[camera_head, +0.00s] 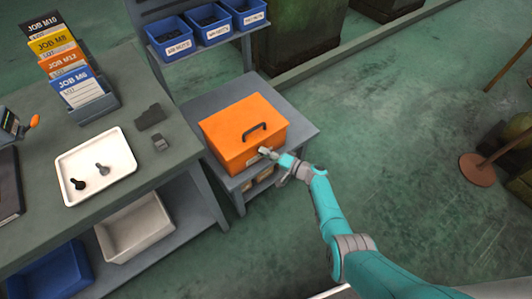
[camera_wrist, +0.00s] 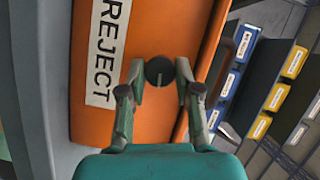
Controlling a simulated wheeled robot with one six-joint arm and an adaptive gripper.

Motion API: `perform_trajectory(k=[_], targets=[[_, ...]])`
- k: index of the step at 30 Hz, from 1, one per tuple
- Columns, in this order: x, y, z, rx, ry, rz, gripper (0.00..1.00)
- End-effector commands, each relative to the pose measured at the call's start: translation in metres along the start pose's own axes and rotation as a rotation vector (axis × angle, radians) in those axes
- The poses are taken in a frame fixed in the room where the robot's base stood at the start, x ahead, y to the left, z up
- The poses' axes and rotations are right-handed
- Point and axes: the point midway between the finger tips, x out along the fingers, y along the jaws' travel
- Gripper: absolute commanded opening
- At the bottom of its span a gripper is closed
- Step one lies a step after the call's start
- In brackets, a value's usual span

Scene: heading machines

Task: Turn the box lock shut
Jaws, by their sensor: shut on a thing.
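The orange box (camera_head: 235,130) sits with its lid down on a low grey bench, a dark handle on top. In the wrist view its orange front (camera_wrist: 180,25) bears a white REJECT label (camera_wrist: 105,50). The box lock (camera_wrist: 159,71) is a round dark knob with a light line across its face, beside the label. My gripper (camera_head: 268,153) is at the front of the box; in the wrist view its fingers (camera_wrist: 158,84) are shut on the lock, one on each side. In the head view the gripper hides the lock.
Blue bins (camera_head: 208,20) stand on a rack behind the box. Open floor (camera_head: 400,140) lies to the right.

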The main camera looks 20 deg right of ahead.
Motion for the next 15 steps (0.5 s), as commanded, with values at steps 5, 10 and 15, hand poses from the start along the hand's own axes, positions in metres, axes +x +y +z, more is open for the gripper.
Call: perform_trajectory(k=[5, 10, 15], targets=[[0.0002, 0.0006, -0.0004, 0.073, 0.003, -0.03, 0.0], [0.0003, 0.0006, -0.0003, 0.111, 0.004, -0.046, 0.0], [0.0002, 0.0009, -0.0002, 0.125, 0.004, -0.051, 0.0]])
